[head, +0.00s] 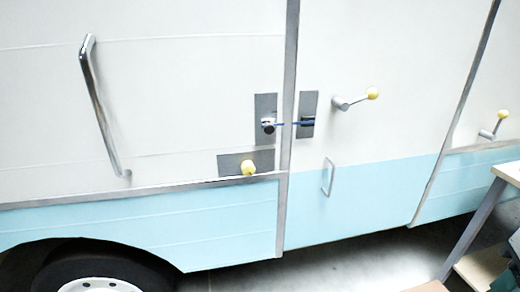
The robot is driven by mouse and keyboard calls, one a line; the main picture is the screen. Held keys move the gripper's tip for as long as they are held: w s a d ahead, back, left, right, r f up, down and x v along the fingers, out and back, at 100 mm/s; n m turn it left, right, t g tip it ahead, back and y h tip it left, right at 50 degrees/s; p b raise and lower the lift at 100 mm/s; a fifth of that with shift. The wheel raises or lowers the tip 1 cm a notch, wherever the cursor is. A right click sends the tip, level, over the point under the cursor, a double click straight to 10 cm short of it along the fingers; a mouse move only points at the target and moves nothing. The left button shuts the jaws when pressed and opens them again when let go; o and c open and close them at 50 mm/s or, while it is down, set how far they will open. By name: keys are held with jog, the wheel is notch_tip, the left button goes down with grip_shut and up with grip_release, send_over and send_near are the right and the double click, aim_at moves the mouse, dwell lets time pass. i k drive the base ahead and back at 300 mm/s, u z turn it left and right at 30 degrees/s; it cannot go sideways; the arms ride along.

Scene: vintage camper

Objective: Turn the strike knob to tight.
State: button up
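On the camper's side, a round silver knob (268,125) sits on a grey plate left of the door seam. Below, a yellow ball knob (248,168) sits on a wide grey plate (229,163). No labels are readable, so I cannot tell for certain which is the strike knob or how it is set. My gripper is not in view.
The door has a lever with a yellow ball (372,93) and a small handle (328,177). Another yellow-tipped lever (501,115) is at far right. A long grab handle (102,105) is at left. A table (509,171) stands at lower right. A wheel (98,279) is at lower left.

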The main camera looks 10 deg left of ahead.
aim_at(248, 169)
jog(key=k, duration=0.4)
jog(key=u, duration=0.7)
jog(key=i, duration=0.25)
jog(key=u, duration=0.15)
